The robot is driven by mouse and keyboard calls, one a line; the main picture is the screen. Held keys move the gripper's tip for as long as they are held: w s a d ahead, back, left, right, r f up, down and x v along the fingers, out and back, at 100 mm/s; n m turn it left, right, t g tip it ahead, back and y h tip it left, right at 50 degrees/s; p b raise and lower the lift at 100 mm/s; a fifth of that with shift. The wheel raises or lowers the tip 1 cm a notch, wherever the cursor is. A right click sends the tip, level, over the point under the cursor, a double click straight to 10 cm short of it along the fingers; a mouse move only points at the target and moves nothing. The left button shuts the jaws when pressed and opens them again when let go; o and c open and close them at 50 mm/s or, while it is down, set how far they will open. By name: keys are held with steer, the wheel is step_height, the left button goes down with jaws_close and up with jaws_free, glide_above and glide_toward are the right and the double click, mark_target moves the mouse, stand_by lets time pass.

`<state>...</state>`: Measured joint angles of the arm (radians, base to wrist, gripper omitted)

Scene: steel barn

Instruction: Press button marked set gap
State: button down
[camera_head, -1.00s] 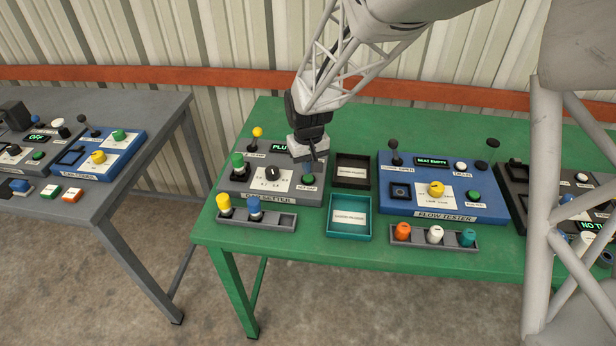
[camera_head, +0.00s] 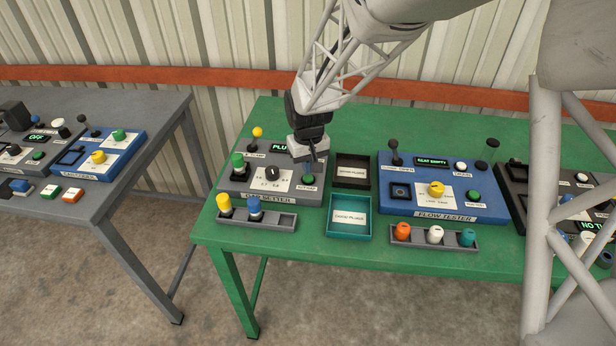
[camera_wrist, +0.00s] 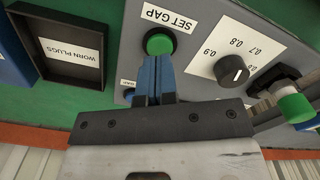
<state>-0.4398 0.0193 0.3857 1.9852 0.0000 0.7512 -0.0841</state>
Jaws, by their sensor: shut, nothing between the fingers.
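The green button marked SET GAP (camera_wrist: 160,42) is on the grey gap setter panel (camera_head: 240,190); its label sits beside it in the wrist view. In the head view the button (camera_head: 308,180) shows just below my gripper (camera_head: 311,166). In the wrist view my gripper (camera_wrist: 155,62) is shut and empty, with its blue fingertips at the button's edge, overlapping it in the picture. Whether they touch the button I cannot tell. The black dial (camera_wrist: 232,70) with numbers lies to the right of the button in the wrist view.
A black tray labelled WORN PLUGS (camera_wrist: 60,45) lies beside the panel. A green-topped plug (camera_wrist: 292,105) stands in the panel. A teal tray (camera_head: 348,231) and the blue flow tester (camera_head: 460,204) are to the right. Bare green tabletop (camera_head: 300,243) lies in front.

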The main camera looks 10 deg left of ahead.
mark_target(309, 178)
steer(key=shift+f, duration=1.25)
stand_by(0.6)
steer(key=shift+r, duration=3.75)
